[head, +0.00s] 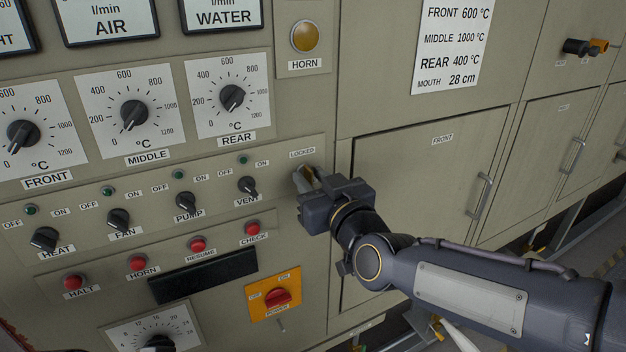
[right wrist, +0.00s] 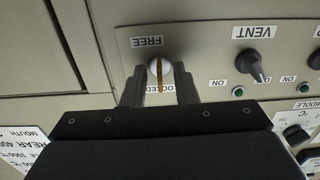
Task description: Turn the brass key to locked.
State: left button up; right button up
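The brass key (right wrist: 159,74) shows in the right wrist view as a thin upright strip in a pale round lock. The FREE label (right wrist: 147,41) is on one side of the lock. The LOCKED label (right wrist: 160,88) is on the other, partly covered by the key and a finger; it also shows whole in the head view (head: 302,153). My right gripper (right wrist: 160,92) has one finger on each side of the key, with gaps showing between. In the head view my right gripper (head: 306,180) is at the panel just below LOCKED and largely hides the key. My left gripper is not in view.
The VENT switch (head: 247,187) is left of the lock. The orange POWER switch (head: 277,297) is below, and the amber HORN lamp (head: 305,36) is above. The FRONT door (head: 420,190) with its handle (head: 480,195) lies to the right, behind my right arm.

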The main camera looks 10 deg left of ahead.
jog(key=shift+s, duration=0.1)
jog(key=v, duration=0.7)
jog(key=shift+s+d+b, duration=0.25)
jog(key=shift+b, duration=0.05)
jog(key=s+d+f+m+g+h, duration=0.1)
jog(key=d+f+m+g+h, duration=0.1)
jog(key=d+f, duration=0.45)
jog(key=s+d+f+m+g+h, duration=0.2)
jog(key=s+d+f+m+g, duration=0.1)
jog(key=s+d+f, duration=0.3)
jog(key=s+d+f+m+g+h, duration=0.2)
jog(key=s+d+f+m+g, duration=0.1)
jog(key=s+d+f, duration=0.4)
jog(key=s+d+g, duration=0.1)
jog(key=s+d, duration=0.2)
jog(key=s, duration=0.3)
jog(key=shift+d+f+m, duration=0.2)
jog(key=shift+f+m, duration=0.05)
jog(key=shift+m, duration=0.15)
jog(key=shift+d, duration=0.1)
